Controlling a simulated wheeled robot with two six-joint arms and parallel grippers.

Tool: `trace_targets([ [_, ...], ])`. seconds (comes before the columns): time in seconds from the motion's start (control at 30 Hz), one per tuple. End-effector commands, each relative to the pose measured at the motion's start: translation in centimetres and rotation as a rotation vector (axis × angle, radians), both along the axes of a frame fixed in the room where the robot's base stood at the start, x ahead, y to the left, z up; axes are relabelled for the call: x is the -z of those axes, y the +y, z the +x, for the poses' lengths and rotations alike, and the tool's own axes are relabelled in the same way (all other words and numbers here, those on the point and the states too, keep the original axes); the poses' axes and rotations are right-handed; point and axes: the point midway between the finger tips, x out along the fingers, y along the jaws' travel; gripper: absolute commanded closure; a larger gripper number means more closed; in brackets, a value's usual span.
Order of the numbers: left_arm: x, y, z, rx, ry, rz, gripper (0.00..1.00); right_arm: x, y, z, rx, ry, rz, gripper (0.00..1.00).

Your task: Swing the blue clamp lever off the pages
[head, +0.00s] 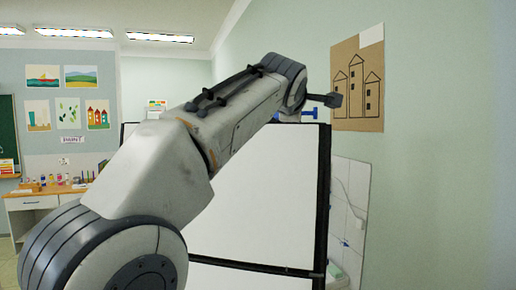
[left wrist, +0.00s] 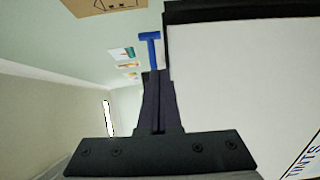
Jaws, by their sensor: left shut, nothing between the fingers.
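The blue clamp lever (head: 308,113) shows at the top of the white pages (head: 265,190), partly behind my left arm. In the left wrist view the lever (left wrist: 151,48) is T-shaped, with its crossbar away from my fingers and beside the pages' dark top edge. My left gripper (head: 333,99) is at the upper right corner of the easel. Its fingers (left wrist: 157,78) are shut with nothing between them, and their tips overlap the lower end of the lever's stem in that view. I cannot tell whether they touch it. My right gripper is not in view.
The pages hang on a dark-framed easel (head: 324,200). A brown house drawing (head: 358,85) is on the wall close to my left gripper. A white panel (head: 349,215) stands at the right. A wooden table with paints (head: 45,203) is far left.

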Motion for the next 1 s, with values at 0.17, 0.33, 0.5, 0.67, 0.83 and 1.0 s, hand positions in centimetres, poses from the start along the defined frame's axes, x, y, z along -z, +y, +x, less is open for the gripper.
trace_targets([
  [0.17,0.0,0.4,-1.4,0.001,0.001,0.000,1.00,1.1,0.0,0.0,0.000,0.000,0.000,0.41],
  [0.33,-0.3,0.8,-2.7,0.001,0.001,0.001,1.00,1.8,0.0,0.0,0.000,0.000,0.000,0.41],
  [0.5,-0.5,1.1,-3.7,0.000,0.002,0.002,1.00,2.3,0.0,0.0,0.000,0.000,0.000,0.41],
  [0.67,-0.6,1.2,-3.9,-0.001,0.003,0.002,1.00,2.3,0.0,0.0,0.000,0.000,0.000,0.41],
  [0.83,-0.6,1.2,-3.9,-0.001,0.003,0.002,1.00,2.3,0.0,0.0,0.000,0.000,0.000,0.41],
  [1.0,2.0,0.9,-4.2,0.027,0.034,0.083,1.00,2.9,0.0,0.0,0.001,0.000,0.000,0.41],
])
